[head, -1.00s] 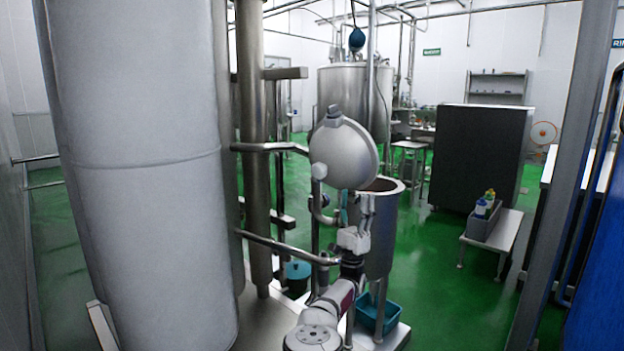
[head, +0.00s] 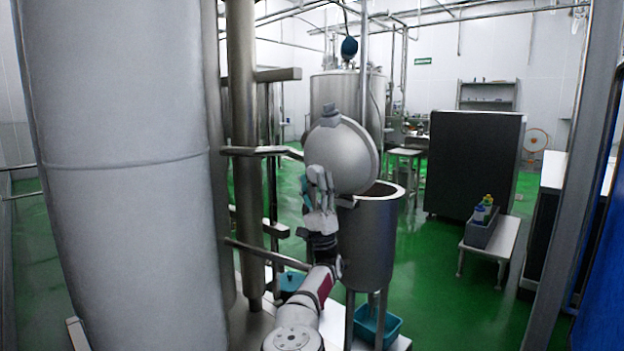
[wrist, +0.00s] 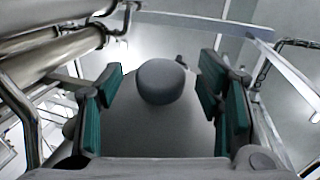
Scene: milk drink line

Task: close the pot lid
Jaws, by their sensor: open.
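The pot (head: 368,240) is a steel cylinder on legs, and its dark open mouth shows in the head view. The round domed lid (head: 343,158) stands tilted up at the left side of the pot's rim. My gripper (head: 318,176) is in front of the lid's left part, below the knob. In the wrist view, my gripper (wrist: 163,108) is open, with teal pads to either side of a rounded grey knob (wrist: 161,82) on the lid (wrist: 160,132). I cannot tell whether it touches the lid.
A large grey tank (head: 125,180) fills the left. Steel pipes (head: 262,151) run between it and the pot. A teal bin (head: 378,325) sits under the pot. A dark cabinet (head: 473,163) and a small bench (head: 492,240) stand to the right, with green floor between.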

